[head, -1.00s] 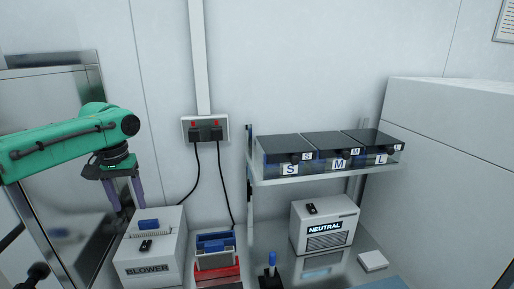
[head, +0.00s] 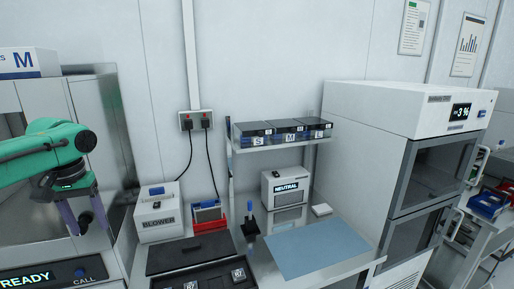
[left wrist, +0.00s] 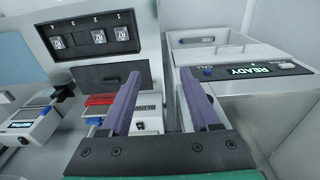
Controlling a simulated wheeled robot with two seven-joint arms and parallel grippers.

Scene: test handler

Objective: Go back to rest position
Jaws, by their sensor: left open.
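My left gripper (head: 90,230) hangs at the left of the head view, below the green arm, with its purple fingers pointing down. It is open and empty, left of the white BLOWER box (head: 159,212) and above the panel lettered READY (head: 40,277). The left wrist view shows the two fingers (left wrist: 160,76) well apart with nothing held between them. The BLOWER box is partly hidden behind the fingers there. My right gripper is in neither view.
A black case (head: 190,252) and a blue mat (head: 315,248) lie on the bench. A NEUTRAL box (head: 285,187) stands below a shelf with S, M and L boxes (head: 283,133). A tall cabinet (head: 425,160) with a display stands right. A steel chamber is behind my left arm.

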